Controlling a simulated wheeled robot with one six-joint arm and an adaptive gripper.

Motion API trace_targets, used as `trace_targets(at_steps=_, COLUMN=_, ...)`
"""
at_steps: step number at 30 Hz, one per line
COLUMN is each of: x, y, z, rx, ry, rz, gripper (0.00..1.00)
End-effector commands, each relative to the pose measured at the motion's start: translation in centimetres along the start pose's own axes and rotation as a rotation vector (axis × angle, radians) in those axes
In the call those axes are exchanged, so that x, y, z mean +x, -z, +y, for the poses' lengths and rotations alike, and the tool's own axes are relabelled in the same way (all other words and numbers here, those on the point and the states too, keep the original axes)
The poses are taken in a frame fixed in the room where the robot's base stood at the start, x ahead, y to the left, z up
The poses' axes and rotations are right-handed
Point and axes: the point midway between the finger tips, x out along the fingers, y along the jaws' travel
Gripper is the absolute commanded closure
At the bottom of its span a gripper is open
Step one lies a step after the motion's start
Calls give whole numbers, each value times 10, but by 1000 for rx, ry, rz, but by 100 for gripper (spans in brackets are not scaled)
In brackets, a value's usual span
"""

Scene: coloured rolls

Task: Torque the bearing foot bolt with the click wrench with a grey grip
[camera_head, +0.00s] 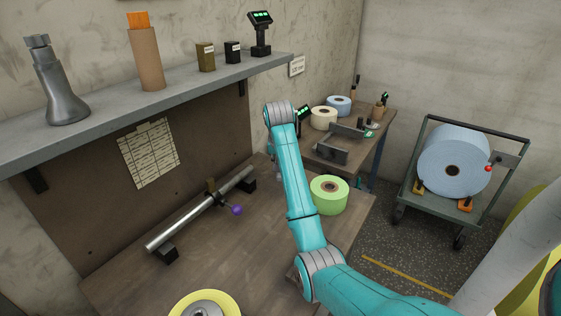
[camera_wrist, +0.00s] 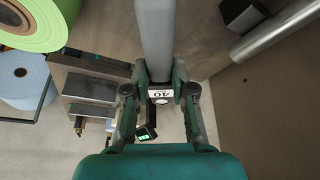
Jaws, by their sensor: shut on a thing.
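My gripper (camera_wrist: 160,95) is shut on a grey bar-like grip (camera_wrist: 156,40) in the wrist view, with a white tag reading 40 between the fingers. This looks like the click wrench; its far end runs out of the top of the picture. In the head view my arm hides the gripper and most of the wrench. A silver shaft (camera_head: 200,208) lies on the bench on black bearing feet (camera_head: 167,252), with a purple knob (camera_head: 237,210) beside it. I cannot make out the foot bolt.
A green roll (camera_head: 329,194) stands on the bench right of my arm, a yellow roll (camera_head: 205,303) at the front. A shelf (camera_head: 130,106) overhangs the back. A side table (camera_head: 345,166) and a cart with a blue roll (camera_head: 452,185) stand right.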

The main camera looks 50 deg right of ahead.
Motion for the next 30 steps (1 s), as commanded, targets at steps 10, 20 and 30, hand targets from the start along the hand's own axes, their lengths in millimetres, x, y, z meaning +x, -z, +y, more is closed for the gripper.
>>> trace_targets(at_steps=10, x=22, y=-9, z=0, rx=0, ry=0, rz=-1, gripper=100)
trace_targets(at_steps=20, x=46, y=-19, z=0, rx=0, ry=0, rz=-1, gripper=100)
trace_targets(at_steps=30, x=53, y=-22, z=0, rx=0, ry=0, rz=0, gripper=100)
